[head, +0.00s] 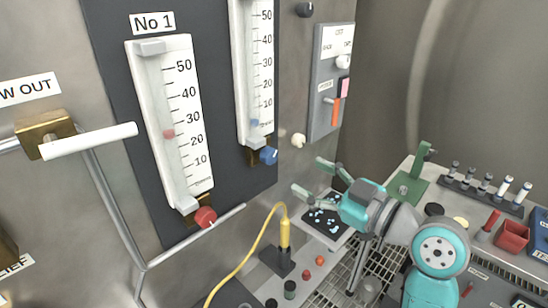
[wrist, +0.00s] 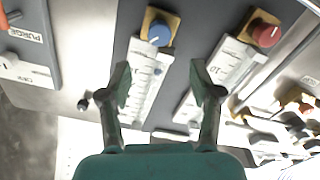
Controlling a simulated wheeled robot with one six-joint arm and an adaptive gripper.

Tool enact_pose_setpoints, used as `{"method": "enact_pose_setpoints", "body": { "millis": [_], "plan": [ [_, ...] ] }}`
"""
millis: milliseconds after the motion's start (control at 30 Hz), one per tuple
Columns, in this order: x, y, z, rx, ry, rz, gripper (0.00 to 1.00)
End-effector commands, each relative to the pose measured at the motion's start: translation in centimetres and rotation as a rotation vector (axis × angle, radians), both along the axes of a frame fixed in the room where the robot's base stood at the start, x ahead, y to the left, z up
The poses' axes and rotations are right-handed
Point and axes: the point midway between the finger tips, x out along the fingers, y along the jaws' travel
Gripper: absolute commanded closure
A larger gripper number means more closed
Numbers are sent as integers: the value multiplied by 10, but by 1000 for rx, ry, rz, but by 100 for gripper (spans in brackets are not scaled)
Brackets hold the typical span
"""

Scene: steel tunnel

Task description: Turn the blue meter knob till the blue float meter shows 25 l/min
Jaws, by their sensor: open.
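The blue float meter (head: 241,60) is the right-hand white gauge on the dark panel. Its blue float (head: 255,123) sits low, below the 10 mark. The blue meter knob (head: 268,156) is at the meter's foot on a brass block. In the wrist view the blue knob (wrist: 159,34) is above centre, ahead of and between my fingers, with a pale line on its face. My gripper (head: 313,180) is open and empty, to the right of and below the knob, apart from it. Its spread fingers also show in the wrist view (wrist: 163,84).
The No 1 meter (head: 148,110) with its red knob (head: 205,217) stands to the left. A small cream knob (head: 298,140) and a grey switch panel (head: 329,85) are right of the blue knob. A yellow cable (head: 245,250) rises from the bench below.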

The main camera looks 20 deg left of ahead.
Motion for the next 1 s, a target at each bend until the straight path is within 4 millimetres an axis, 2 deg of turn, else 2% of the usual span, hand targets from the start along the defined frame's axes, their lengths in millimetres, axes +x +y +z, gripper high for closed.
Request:
{"method": "enact_pose_setpoints", "body": {
  "millis": [100, 200, 433, 800, 1000],
  "plan": [
    [1, 3, 0, -67, -163, 0, 36],
    [1, 4, 1, -104, -251, 0, 36],
    [4, 12, 1, -126, -307, 1, 36],
    [27, 69, 1, -125, -305, 3, 36],
    [38, 93, 1, -125, -304, 1, 36]
  ]
}}
